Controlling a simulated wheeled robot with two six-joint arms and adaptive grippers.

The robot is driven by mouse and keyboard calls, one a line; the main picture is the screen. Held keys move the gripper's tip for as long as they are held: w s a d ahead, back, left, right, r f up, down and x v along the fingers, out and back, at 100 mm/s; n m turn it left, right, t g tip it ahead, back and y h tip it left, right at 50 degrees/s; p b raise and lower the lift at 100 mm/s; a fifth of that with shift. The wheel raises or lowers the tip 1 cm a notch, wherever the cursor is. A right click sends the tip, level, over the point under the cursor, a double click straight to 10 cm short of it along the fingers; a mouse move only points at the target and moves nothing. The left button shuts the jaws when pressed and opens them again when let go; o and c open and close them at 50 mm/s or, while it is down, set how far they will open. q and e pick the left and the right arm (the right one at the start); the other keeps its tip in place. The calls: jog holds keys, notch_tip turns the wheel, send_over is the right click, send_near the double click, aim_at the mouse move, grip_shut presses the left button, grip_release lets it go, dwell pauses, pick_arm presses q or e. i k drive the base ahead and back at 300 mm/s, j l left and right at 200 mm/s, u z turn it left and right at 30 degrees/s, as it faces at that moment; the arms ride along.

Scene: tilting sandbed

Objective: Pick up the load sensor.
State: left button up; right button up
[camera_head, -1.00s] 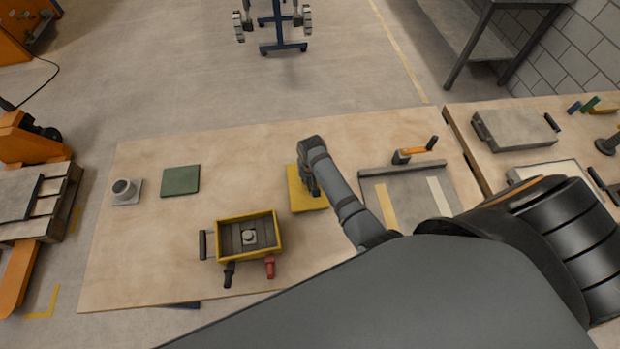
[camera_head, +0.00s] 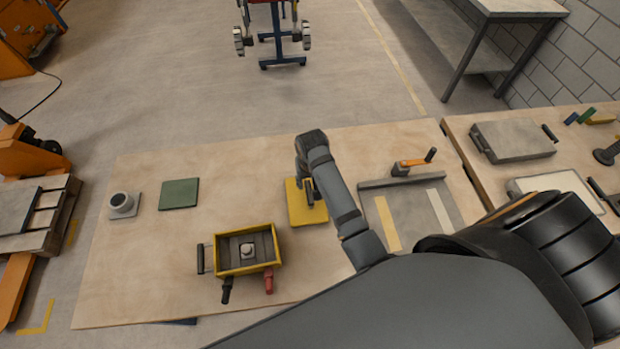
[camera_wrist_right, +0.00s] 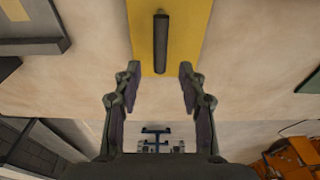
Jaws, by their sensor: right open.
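A dark, slim cylinder (camera_wrist_right: 160,44) is over the yellow pad (camera_head: 306,211) on the wooden table; it may be the load sensor, but I cannot tell for sure. In the head view it shows as a small dark shape (camera_head: 309,194) beside my gripper. My right gripper (camera_wrist_right: 160,78) is open, with one finger on each side of the cylinder's near end in the wrist view. Nothing is held between the fingers. In the head view my right gripper (camera_head: 302,178) is over the pad's far part, partly hidden by its own wrist. My left gripper is not in view.
A yellow-rimmed box (camera_head: 277,256) with a small light knob inside stands left of the pad. A green square (camera_head: 179,194) and a grey cup on a plate (camera_head: 122,204) lie farther left. A grey board (camera_head: 418,218) with strips lies right. The table's far left is clear.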

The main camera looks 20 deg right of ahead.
aim_at(248, 251)
jog(key=k, duration=1.5)
